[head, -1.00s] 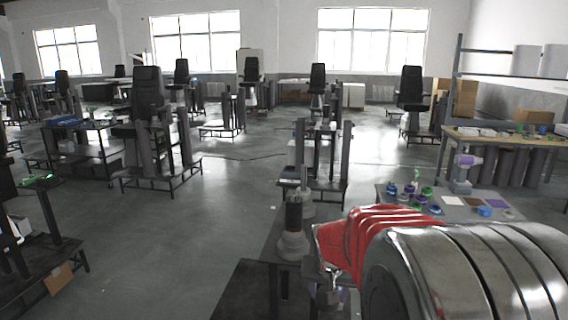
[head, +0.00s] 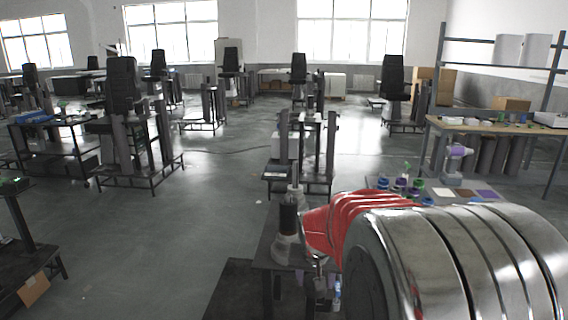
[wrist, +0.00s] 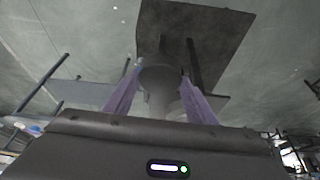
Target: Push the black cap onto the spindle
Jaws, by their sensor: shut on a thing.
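My gripper (wrist: 160,80) shows in the wrist view as two purple-grey fingers reaching up from its dark body. They are shut on a dark grey round piece (wrist: 161,75), which I take for the black cap. A paler grey cylinder (wrist: 158,104) shows just below it in the picture; I cannot tell if they touch. In the head view, a column with a black cylindrical sleeve (head: 288,218) stands on a pale grey flange (head: 289,249) left of my red-sleeved arm. My arm hides most of my gripper there. I cannot make out the spindle's tip for certain.
A dark bench (head: 262,235) carries the column. A side table (head: 440,202) with several small coloured parts stands behind my arm at right. Chair-topped lift columns (head: 125,90) stand farther back. Open grey floor (head: 170,230) lies to the left.

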